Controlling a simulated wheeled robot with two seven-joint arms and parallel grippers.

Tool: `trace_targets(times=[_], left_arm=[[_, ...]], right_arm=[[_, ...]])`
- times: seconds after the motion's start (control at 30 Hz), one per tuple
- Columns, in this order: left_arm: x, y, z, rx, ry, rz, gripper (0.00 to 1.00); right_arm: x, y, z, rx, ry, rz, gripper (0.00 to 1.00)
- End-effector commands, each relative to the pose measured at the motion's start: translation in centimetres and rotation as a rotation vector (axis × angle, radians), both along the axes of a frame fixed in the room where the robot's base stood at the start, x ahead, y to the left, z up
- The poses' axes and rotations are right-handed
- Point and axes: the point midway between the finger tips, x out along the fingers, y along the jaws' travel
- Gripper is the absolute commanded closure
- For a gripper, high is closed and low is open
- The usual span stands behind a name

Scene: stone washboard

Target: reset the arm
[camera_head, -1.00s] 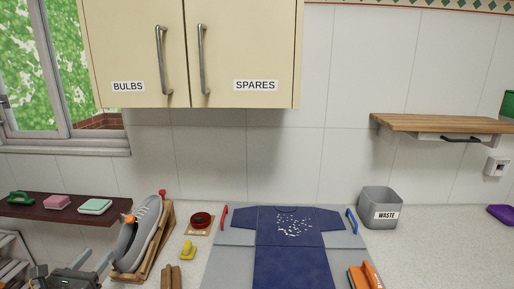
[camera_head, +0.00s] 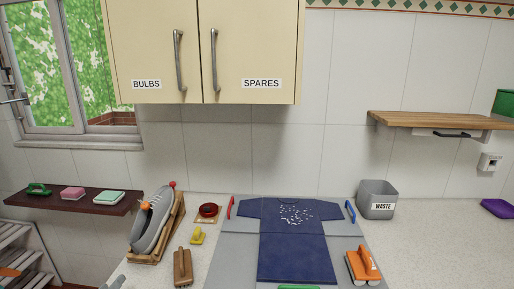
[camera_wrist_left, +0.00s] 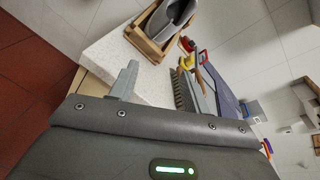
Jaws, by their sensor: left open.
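My left gripper (camera_head: 114,284) shows only as a small grey tip at the bottom edge of the head view, left of the counter's wooden items. In the left wrist view, its two grey fingers (camera_wrist_left: 160,88) are spread apart with nothing between them. They are over the counter's edge region, near a wooden brush (camera_wrist_left: 182,92). My right gripper is in neither view.
An orange-handled brush (camera_head: 363,264) and waste bin (camera_head: 377,200) are right.

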Motion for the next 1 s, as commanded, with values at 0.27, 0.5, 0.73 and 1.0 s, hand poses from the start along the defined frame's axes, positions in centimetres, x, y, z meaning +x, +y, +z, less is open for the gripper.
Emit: trace_targets(times=[0.27, 0.5, 0.73, 1.0], left_arm=[[-5.2, -4.6, -7.2, -0.613, 0.202, 0.263, 0.52], [-13.8, -11.2, -13.4, -1.306, 0.383, 0.795, 0.52], [-19.5, -15.2, -15.3, -1.638, 0.417, 1.224, 0.52], [-24.2, -18.7, -16.5, -1.831, 0.387, 1.629, 0.52]], right_arm=[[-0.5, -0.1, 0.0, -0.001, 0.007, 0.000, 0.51], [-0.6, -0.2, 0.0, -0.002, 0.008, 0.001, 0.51], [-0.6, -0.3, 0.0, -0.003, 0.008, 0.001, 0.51], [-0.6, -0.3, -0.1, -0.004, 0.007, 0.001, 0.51]])
